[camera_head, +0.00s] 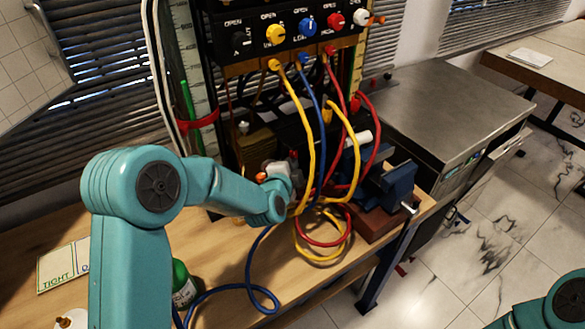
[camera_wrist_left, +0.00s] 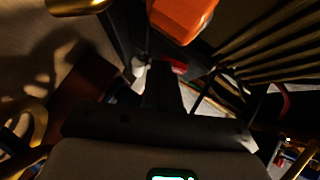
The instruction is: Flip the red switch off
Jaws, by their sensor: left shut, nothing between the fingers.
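An orange-red block (camera_wrist_left: 182,16), which may be the red switch, shows at the top of the left wrist view. A small orange-red part (camera_head: 261,177) also shows beside a pale grey fitting in the head view; I cannot tell if it is the same thing. My left gripper (camera_wrist_left: 160,80) is shut and empty, with its dark fingers below the block in the wrist view and apart from it in the picture. In the head view my left wrist reaches low into the rig, and its fingers are mostly hidden. The switch's position cannot be told.
A panel with yellow, blue, red and white knobs (camera_head: 307,27) stands above. Yellow, blue and red hoses (camera_head: 322,130) hang close to my left wrist. A blue vise (camera_head: 385,185) is at the right. A green bottle (camera_head: 182,283) stands on the wooden bench (camera_head: 225,285).

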